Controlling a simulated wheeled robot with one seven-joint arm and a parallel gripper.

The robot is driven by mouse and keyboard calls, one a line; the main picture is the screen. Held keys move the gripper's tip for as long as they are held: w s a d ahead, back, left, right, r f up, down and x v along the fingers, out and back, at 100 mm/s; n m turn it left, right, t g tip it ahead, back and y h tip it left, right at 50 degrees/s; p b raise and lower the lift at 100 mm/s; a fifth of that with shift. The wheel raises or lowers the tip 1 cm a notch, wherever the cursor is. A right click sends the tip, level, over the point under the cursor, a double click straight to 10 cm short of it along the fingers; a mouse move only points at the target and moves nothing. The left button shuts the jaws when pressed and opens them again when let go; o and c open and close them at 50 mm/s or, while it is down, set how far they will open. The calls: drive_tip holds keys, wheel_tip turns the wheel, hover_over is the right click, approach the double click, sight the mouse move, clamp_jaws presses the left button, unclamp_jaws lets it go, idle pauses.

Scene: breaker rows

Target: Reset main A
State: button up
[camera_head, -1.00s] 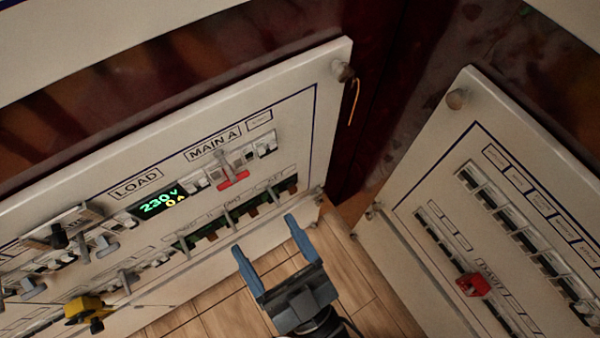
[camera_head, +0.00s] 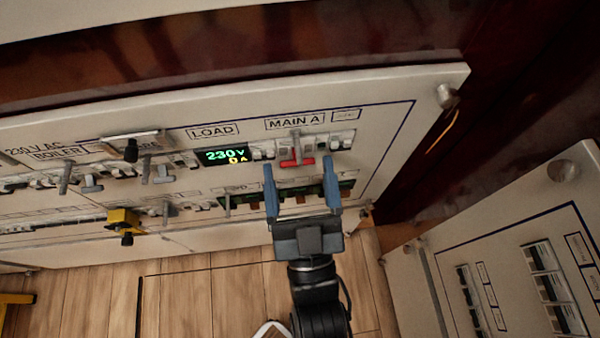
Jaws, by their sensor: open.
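The MAIN A label (camera_head: 295,123) is on the upper right of the left panel. Below it sits the main A breaker, with a red handle (camera_head: 297,162) and a grey pin or post standing out just above it. My gripper (camera_head: 302,172) is open, with blue fingers pointing up at the panel. In the picture one finger lies left of the red handle and the other right of it. Nothing is held between them. I cannot tell how far the fingertips are from the panel face.
A lit display (camera_head: 226,157) reads 230 V and 0 A under the LOAD label (camera_head: 212,131). Several grey posts stick out along the rows. A yellow lock-like piece (camera_head: 123,219) hangs lower left. A second panel (camera_head: 510,250) stands at right. Wooden floor lies below.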

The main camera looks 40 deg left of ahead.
drive_tip(key=shift+c, duration=0.3)
drive_tip(key=c, duration=1)
